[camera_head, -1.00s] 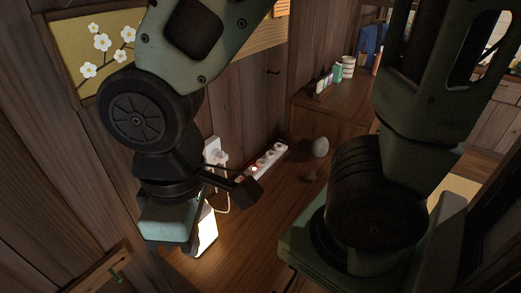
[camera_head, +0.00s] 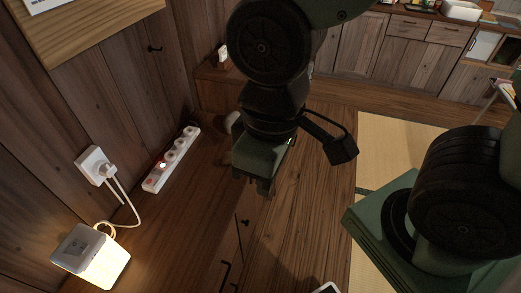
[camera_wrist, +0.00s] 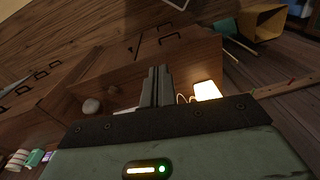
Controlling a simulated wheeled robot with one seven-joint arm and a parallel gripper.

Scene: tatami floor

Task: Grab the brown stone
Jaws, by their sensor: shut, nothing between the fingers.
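My gripper (camera_head: 262,188) hangs fingers-down near the middle of the head view, above the wooden surface. Its two fingers (camera_wrist: 156,72) are together and empty in the wrist view. A pale rounded stone (camera_head: 233,122) peeks out at the left of my wrist in the head view. It also shows in the wrist view (camera_wrist: 91,106), left of the fingers. A small, dark brownish lump (camera_wrist: 113,90) lies beside it there, probably the brown stone, apart from my fingers. I cannot make out the brown stone in the head view; my gripper may hide it.
A power strip (camera_head: 172,158) lies along the wall at left. A wall plug (camera_head: 95,165) has a cord near a glowing lamp (camera_head: 92,257). Tatami (camera_head: 390,150) lies at right. The wooden surface right of my gripper looks mostly clear.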

